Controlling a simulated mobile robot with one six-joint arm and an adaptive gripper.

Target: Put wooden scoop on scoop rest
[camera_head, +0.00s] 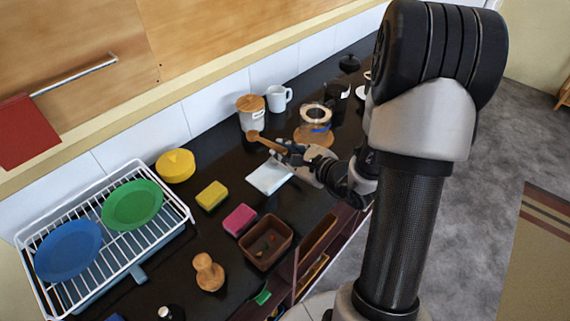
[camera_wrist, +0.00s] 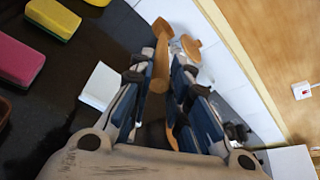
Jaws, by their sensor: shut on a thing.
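The wooden scoop (camera_head: 264,142) is in my gripper (camera_head: 286,152), above the dark counter, with one end sticking out to the left towards the lidded canister. In the wrist view the scoop (camera_wrist: 161,58) lies between the two fingers of my gripper (camera_wrist: 161,75), which are shut on it. A flat white square piece (camera_head: 269,177) lies on the counter just below and left of the gripper; it also shows in the wrist view (camera_wrist: 100,86). It may be the scoop rest, but I cannot tell for sure. The scoop appears apart from it.
A white canister with wooden lid (camera_head: 251,114), a white mug (camera_head: 279,98) and a glass brewer on a wooden base (camera_head: 317,128) stand close behind. Yellow (camera_head: 212,195) and pink (camera_head: 240,219) sponges, a brown bin (camera_head: 265,242) and a dish rack (camera_head: 181,210) are left or front.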

